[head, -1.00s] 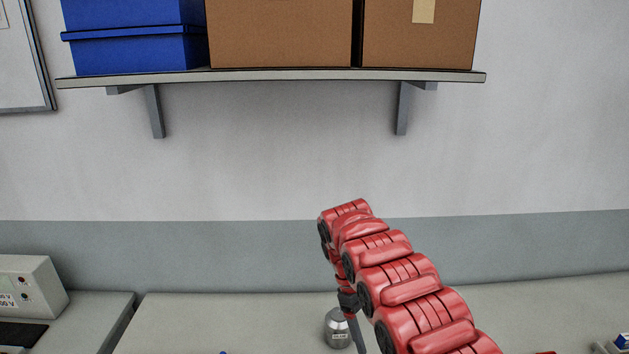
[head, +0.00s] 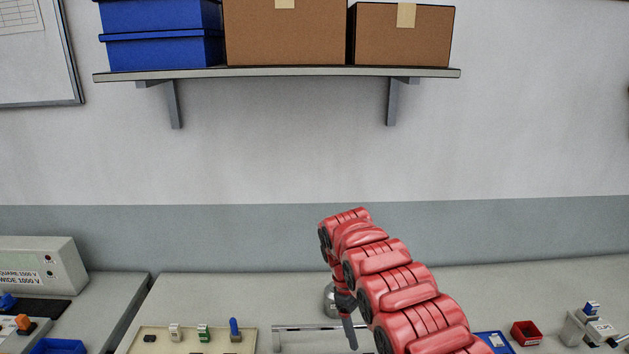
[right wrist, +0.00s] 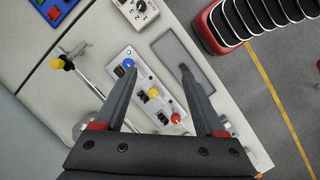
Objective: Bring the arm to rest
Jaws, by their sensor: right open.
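My right arm, red and segmented, reaches up from the lower right in the head view. My right gripper (head: 350,336) points down at its end, over the grey bench (head: 250,294). In the right wrist view the two dark fingers of this gripper (right wrist: 158,70) stand wide apart with nothing between them. Below them lies a pale panel (right wrist: 143,77) with blue, yellow and red knobs; they look apart from it. A metallic round object (head: 328,298) is partly hidden behind the gripper in the head view. My left gripper is not in view.
A beige board (head: 180,349) with small connectors lies at the front left. A shelf (head: 280,73) holds blue boxes and cartons. The bench between is partly clear.

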